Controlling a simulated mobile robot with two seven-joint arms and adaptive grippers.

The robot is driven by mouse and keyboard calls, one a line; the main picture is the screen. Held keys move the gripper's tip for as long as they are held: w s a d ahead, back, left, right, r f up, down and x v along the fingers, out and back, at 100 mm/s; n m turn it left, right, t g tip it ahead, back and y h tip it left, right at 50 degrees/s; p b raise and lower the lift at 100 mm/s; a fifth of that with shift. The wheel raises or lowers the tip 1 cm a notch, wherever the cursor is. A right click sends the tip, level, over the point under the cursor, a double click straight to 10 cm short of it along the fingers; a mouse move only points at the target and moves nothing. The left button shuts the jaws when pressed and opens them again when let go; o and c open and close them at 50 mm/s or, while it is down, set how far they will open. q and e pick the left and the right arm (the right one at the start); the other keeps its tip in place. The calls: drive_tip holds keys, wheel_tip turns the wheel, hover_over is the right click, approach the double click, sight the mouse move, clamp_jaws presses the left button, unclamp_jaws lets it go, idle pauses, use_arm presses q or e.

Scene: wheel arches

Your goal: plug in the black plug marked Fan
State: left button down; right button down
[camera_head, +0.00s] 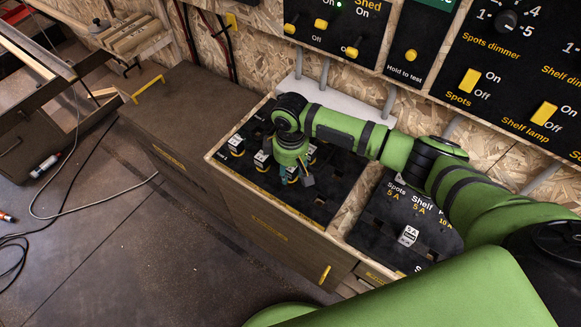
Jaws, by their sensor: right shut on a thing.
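My right gripper (295,178) points down over a black panel (325,208) set in the bench top. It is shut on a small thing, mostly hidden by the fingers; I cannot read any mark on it. Small dark blocks with white labels stand on the panel, one at the left (238,145), one nearer the gripper (262,160); their labels are too small to read. No word Fan can be made out. Whether the held thing touches the panel I cannot tell. My left gripper is not in view.
A second black panel (384,222), lettered Spots and Shelf, carries a small labelled block (408,236). Switch panels (333,22) hang on the chipboard wall behind. My right arm crosses above the bench. The closed brown lid (180,108) at left is clear; cables lie on the floor.

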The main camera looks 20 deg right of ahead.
drive_tip(key=shift+f, duration=0.3)
idle(0.4)
drive_tip(key=shift+f, duration=0.45)
drive_tip(key=shift+f+b, duration=0.3)
drive_tip(key=shift+f, duration=0.15)
drive_tip(key=shift+f, duration=0.2)
drive_tip(key=shift+f, duration=0.1)
idle(0.9)
drive_tip(key=c, duration=0.7)
unclamp_jaws()
